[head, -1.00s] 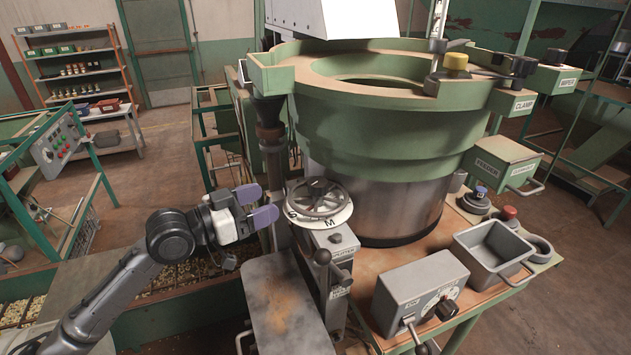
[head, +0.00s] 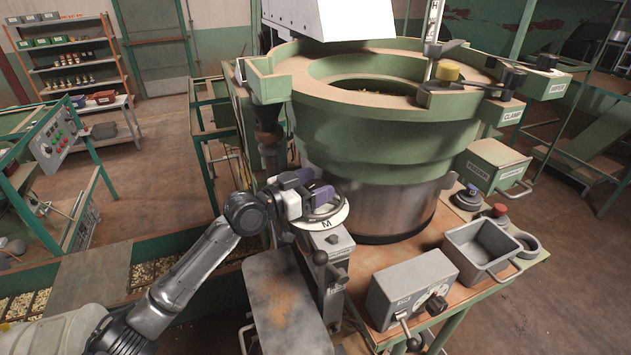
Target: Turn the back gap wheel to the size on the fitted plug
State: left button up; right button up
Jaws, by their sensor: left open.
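A gap wheel (head: 338,216), a dark spoked handwheel over a white dial, sits on the grey splitter post beside the bowl's lower left. The letter M shows on the dial's front edge. My left gripper (head: 307,188) is open, its purple-tipped fingers over the wheel's left and back part. It hides much of the wheel, and I cannot tell whether the fingers touch it. A yellow plug-like piece (head: 447,72) sits at the bowl's right rim; no size mark is readable on it. I cannot tell which piece is the fitted plug. My right gripper is not in view.
The large green bowl (head: 385,140) stands close behind the wheel. A grey control box (head: 405,290) with a lever and an empty grey bin (head: 482,250) stand to the right.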

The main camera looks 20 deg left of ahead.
pick_arm(q)
jog(key=shift+w, duration=0.1)
jog(key=c, duration=0.9)
jog(key=shift+f+b, duration=0.15)
jog(key=shift+b, duration=0.25)
jog(key=m+g+h+b, duration=0.1)
jog(key=b, duration=0.3)
jog(key=m+g+h+b, duration=0.1)
jog(key=b, duration=0.4)
jog(key=shift+f+h, duration=0.2)
jog(key=shift+h, duration=0.1)
jog(key=shift+r+m+g+h+b, duration=0.1)
jog(key=shift+m+g+h+b, duration=0.3)
jog(key=shift+b, duration=0.45)
jog(key=shift+r+g, duration=0.15)
jog(key=shift+g, duration=0.25)
jog(key=o, duration=0.9)
jog(key=shift+r, duration=0.1)
